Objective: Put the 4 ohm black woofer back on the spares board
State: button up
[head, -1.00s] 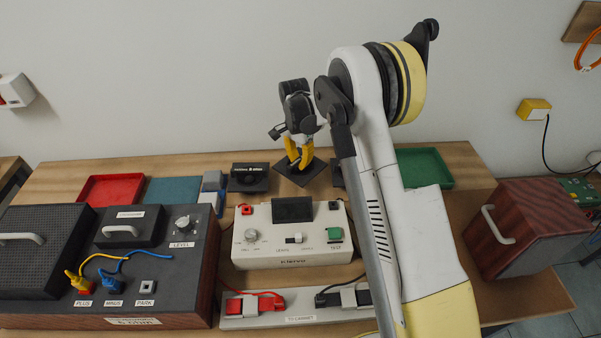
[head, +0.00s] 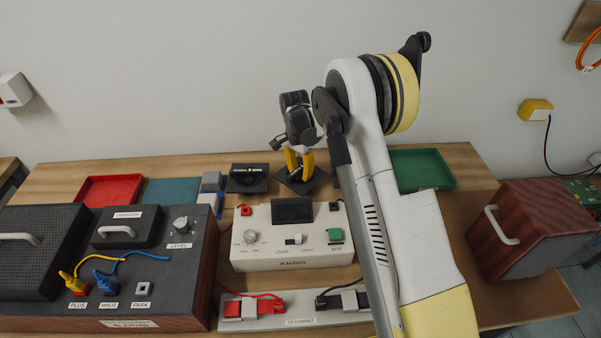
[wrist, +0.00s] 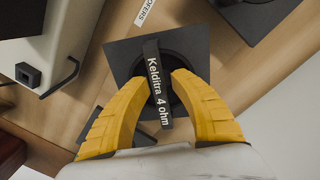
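The 4 ohm black woofer is a square black plate with a raised bar lettered "Kelditra 4 ohm" (wrist: 158,88). In the head view, the woofer (head: 301,183) lies about level at the back of the table, between another black unit and my arm. My gripper (head: 299,160) points down over it. In the wrist view, the yellow fingers of my gripper (wrist: 162,80) stand on either side of the bar, with a gap showing at least on the right. A label strip (wrist: 145,12) sits on the wood beside the woofer. The spares board's outline is hard to tell from the wood.
Another black unit (head: 248,178) lies left of the woofer; a further one is partly behind my arm. The white tester (head: 290,250) stands in front. Red (head: 110,190) and green (head: 422,170) trays lie at the back. A dark cabinet (head: 170,260) stands at front left.

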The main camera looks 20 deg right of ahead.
jog(key=s+r+n+t+p, duration=0.1)
jog(key=s+r+p, duration=0.15)
jog(key=r, duration=0.85)
jog(key=s+r+n+t+p, duration=0.1)
jog(key=s+r+n+p, duration=0.15)
jog(key=r, duration=0.95)
jog(key=s+r+n+t, duration=0.2)
jog(key=s+r, duration=0.5)
jog(key=s, duration=0.3)
jog(key=s+n+t, duration=0.3)
jog(key=s+n, duration=0.2)
jog(key=s, duration=1.1)
jog(key=shift+s+f+n+t+b, duration=0.35)
jog(key=shift+s+t, duration=0.05)
jog(key=shift+f+b, duration=0.9)
